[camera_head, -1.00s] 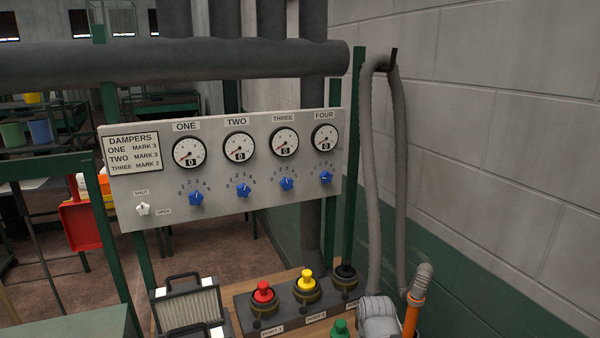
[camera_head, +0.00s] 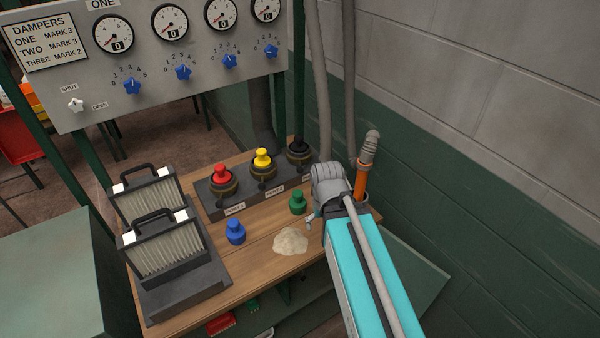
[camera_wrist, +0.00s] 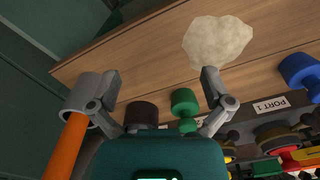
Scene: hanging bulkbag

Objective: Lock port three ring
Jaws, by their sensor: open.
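Port three is the rightmost port on the dark block, with a black top (camera_head: 299,148); my arm partly hides its label. Its ring (camera_head: 299,159) shows only small and dark, and I cannot tell whether it is locked. My gripper (camera_wrist: 160,76) is open and empty above the bench. In the wrist view a loose green cap (camera_wrist: 185,104) shows between and below the fingers, and it also stands on the bench in the head view (camera_head: 297,202). A dark round thing (camera_wrist: 141,113) beside it is partly hidden by my gripper; I cannot tell what it is.
Port 1 has a red top (camera_head: 222,175), port 2 a yellow one (camera_head: 262,158). A blue cap (camera_head: 236,232) and pale heap (camera_head: 290,241) lie on the bench. Filters (camera_head: 160,235) stand left. A grey hose end (camera_wrist: 90,98) with orange tube (camera_wrist: 66,146) is close to one finger.

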